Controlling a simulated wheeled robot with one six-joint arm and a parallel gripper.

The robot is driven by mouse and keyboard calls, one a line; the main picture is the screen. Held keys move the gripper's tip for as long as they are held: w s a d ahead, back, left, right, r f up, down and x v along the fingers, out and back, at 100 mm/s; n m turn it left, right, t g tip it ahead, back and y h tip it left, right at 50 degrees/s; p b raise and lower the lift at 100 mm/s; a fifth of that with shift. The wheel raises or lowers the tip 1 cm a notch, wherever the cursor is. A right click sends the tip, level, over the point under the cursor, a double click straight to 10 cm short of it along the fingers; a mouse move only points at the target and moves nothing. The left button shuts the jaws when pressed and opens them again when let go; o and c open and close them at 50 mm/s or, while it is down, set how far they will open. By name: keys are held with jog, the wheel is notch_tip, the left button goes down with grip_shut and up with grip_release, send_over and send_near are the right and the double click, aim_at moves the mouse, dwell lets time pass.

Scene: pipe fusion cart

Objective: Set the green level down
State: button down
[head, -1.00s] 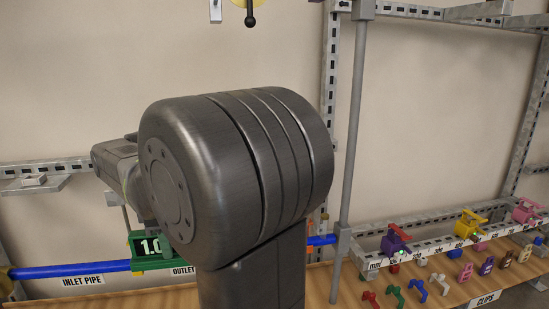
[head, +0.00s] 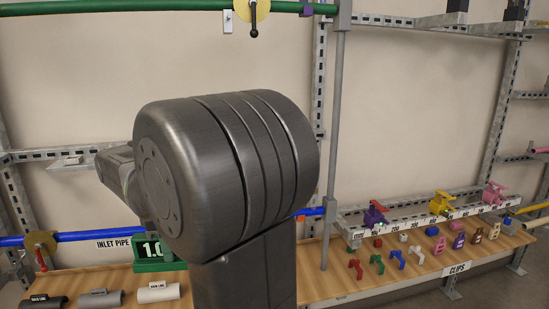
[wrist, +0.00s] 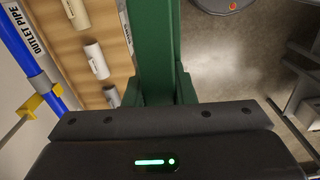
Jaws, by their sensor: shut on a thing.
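The green level (head: 158,256) shows in the head view just left of my dark arm, with a display whose visible part reads 1.0. It appears below the line of the blue inlet pipe (head: 85,237) and in front of the wooden bench. In the wrist view the green level (wrist: 156,45) runs upward from my gripper (wrist: 160,105), which is shut on it. The wrist view shows it beside the bench edge, over the floor. My arm hides the gripper and the level's right part in the head view. I cannot see contact between level and bench.
Grey and white cylinders (head: 158,292) lie on the bench at front left. The outlet pipe (wrist: 38,65) and a yellow clamp (wrist: 42,97) are at left in the wrist view. Small coloured clips (head: 397,259) and an upright grey post (head: 333,150) stand right of my arm.

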jog(key=w+d+f+m, duration=0.4)
jog(key=w+f+m, duration=0.15)
jog(key=f, duration=0.25)
jog(key=w+d+f+m, duration=0.4)
jog(key=w+f, duration=0.2)
jog(key=f, duration=0.2)
jog(key=w+d+f+m, duration=0.3)
jog(key=d+f+m, duration=0.7)
jog(key=d+f, duration=0.5)
notch_tip(320, 180, down, 3)
jog(key=shift+r, duration=0.2)
jog(key=shift+m, duration=0.25)
